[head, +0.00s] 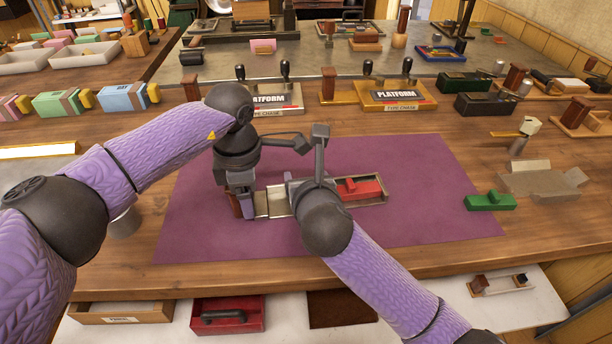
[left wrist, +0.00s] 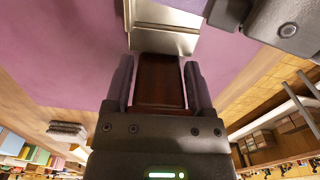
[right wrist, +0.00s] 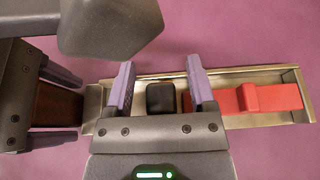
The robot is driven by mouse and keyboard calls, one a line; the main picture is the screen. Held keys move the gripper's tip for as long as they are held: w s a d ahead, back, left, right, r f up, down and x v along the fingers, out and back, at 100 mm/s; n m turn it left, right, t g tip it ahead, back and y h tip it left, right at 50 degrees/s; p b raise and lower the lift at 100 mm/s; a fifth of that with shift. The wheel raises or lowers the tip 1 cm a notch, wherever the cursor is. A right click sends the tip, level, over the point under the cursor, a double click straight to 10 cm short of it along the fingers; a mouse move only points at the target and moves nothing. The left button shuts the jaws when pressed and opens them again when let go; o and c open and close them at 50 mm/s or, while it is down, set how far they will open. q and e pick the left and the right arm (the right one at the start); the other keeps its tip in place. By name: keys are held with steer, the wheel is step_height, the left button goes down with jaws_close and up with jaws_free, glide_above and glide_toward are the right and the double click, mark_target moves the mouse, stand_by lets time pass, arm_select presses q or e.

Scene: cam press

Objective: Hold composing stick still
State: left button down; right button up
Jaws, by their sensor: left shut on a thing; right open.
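The composing stick is a metal tray (right wrist: 232,121) lying on the purple mat, with a dark red-brown wooden handle (left wrist: 160,82) at its left end. A red block (right wrist: 270,97) sits in its right part; it also shows in the head view (head: 367,188). My left gripper (left wrist: 158,75) is shut on the handle, one finger along each side. My right gripper (right wrist: 161,80) is over the middle of the tray, open, with a small black block (right wrist: 160,97) showing between its fingers. I cannot tell whether the fingers touch that block. My right arm hides part of the stick in the head view.
A green block (head: 489,202) lies at the mat's right edge, near a grey-beige open box (head: 541,181). Two "PLATFORM" type chases (head: 397,97) stand behind the mat.

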jaws_close()
stand_by(1.4)
